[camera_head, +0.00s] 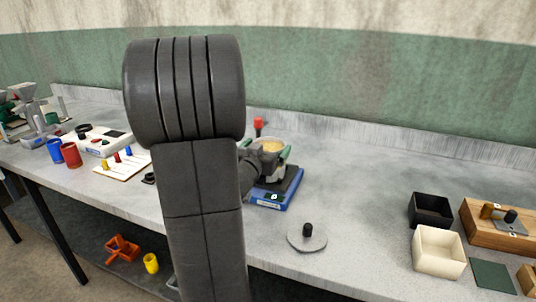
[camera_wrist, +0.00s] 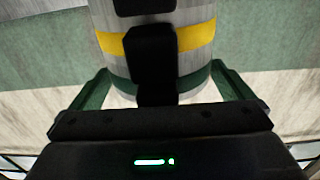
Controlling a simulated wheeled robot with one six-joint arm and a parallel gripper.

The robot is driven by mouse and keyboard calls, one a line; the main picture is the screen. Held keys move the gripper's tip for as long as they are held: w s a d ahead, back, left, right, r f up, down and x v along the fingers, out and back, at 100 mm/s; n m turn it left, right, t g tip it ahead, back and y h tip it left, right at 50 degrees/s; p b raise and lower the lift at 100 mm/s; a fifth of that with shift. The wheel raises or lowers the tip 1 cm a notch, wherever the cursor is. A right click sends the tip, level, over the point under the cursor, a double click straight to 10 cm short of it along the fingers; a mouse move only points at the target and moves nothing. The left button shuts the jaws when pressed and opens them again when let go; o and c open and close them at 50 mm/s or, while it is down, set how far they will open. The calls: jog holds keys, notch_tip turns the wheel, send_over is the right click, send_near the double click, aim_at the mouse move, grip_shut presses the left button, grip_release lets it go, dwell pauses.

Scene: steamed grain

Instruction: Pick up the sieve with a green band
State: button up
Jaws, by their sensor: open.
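In the wrist view a metal cylinder rises between my fingers, with a dark green band (camera_wrist: 121,86) low in the picture and a yellow band (camera_wrist: 112,44) above it. Black blocks, perhaps handles, run down its front. My gripper (camera_wrist: 160,70) is open, with one green finger on each side of the cylinder; I cannot tell whether they touch it. In the head view my gripper (camera_head: 271,158) is at a round vessel with yellowish contents (camera_head: 269,145), above a blue device (camera_head: 275,199) with a dark top. My arm hides part of this area.
A grey disc with a black knob (camera_head: 307,240) lies in front on the bench. A black box (camera_head: 430,210), a cream box (camera_head: 438,252) and a wooden block (camera_head: 495,225) stand right. Red (camera_head: 71,154) and blue (camera_head: 55,150) cups stand left.

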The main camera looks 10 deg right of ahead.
jog(key=shift+c, duration=0.4)
jog(key=c, duration=1.5)
jog(key=shift+r, duration=0.15)
